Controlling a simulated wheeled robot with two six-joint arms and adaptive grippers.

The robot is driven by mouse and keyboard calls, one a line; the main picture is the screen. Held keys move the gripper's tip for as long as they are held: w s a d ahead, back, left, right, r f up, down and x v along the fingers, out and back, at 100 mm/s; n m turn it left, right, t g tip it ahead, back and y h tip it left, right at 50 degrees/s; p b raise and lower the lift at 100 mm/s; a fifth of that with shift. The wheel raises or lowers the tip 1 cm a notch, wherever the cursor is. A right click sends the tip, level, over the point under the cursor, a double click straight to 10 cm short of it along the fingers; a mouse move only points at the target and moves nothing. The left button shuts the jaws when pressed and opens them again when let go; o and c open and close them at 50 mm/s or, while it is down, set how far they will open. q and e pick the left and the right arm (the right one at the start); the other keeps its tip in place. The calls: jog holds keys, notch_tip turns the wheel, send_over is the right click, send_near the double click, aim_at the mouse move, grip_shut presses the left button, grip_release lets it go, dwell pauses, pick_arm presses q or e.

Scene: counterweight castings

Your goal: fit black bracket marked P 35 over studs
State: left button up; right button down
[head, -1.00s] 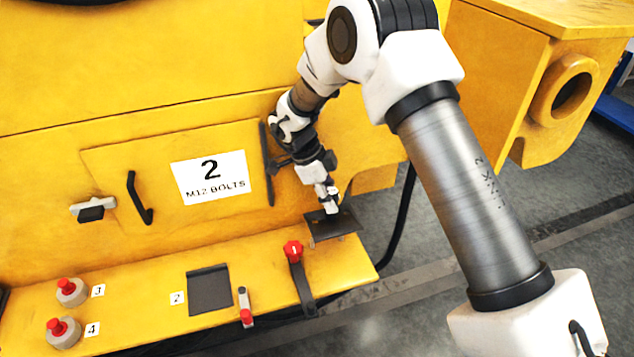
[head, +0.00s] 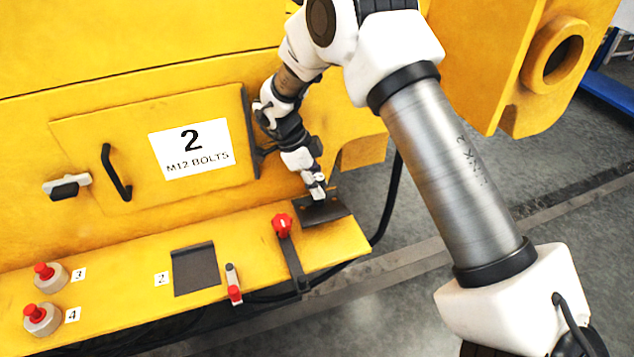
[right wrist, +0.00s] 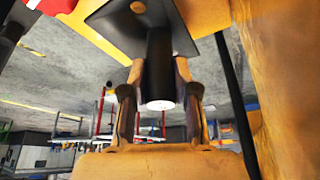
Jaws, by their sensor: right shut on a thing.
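A black plate-like bracket (head: 328,210) is at the right end of the yellow ledge; a P 35 mark is not readable. My right gripper (head: 317,193) is above it, shut on its dark round post. In the right wrist view the post (right wrist: 160,65) stands between the fingers of the right gripper (right wrist: 158,108), and the flat plate (right wrist: 190,12) has a small hole showing yellow. I cannot tell whether the plate touches the ledge. No studs can be made out. My left gripper is not in view.
The yellow ledge (head: 130,311) carries a red knob on a black strap (head: 294,262), a dark square pad (head: 195,270), a red-tipped clamp (head: 233,284) and two red-topped buttons (head: 48,278). A panel with a black handle (head: 116,172) stands behind. Grey floor is open at right.

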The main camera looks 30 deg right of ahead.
jog(key=shift+f, duration=0.35)
dwell(0.8)
dwell(0.4)
